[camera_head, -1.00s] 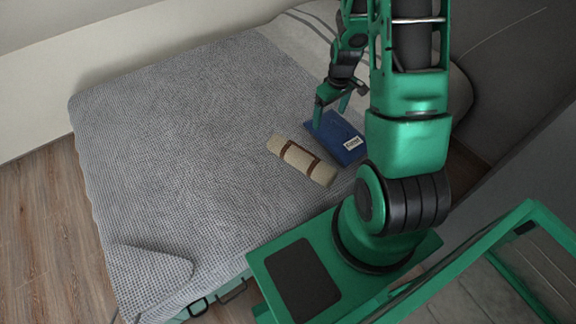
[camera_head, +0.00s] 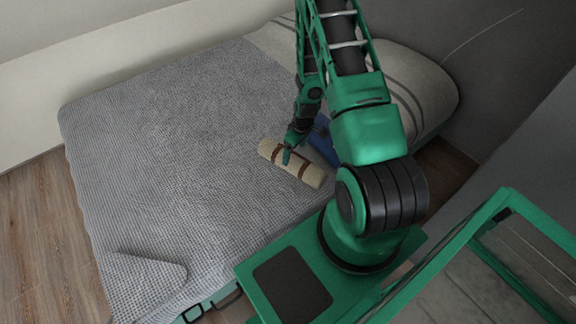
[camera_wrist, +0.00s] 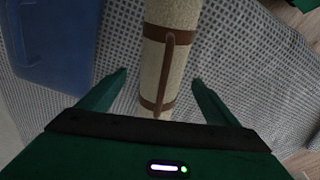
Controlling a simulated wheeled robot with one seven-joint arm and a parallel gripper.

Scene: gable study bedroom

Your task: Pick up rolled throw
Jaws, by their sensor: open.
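The rolled throw (camera_head: 292,163) is a cream roll with brown straps and a strap handle, lying on the grey bed blanket. In the wrist view the throw (camera_wrist: 174,60) runs up from between my fingers to the top edge. My gripper (camera_head: 288,156) is over the throw in the head view. In the wrist view my gripper (camera_wrist: 158,84) is open, one green finger on each side of the throw, with gaps between the fingers and the roll. I cannot tell its exact height above the throw.
A blue folder-like item (camera_head: 322,142) lies beside the throw, partly hidden by my arm; it also shows in the wrist view (camera_wrist: 45,45). A pillow (camera_head: 425,90) is at the bed's head. The grey blanket (camera_head: 160,140) is clear to the left.

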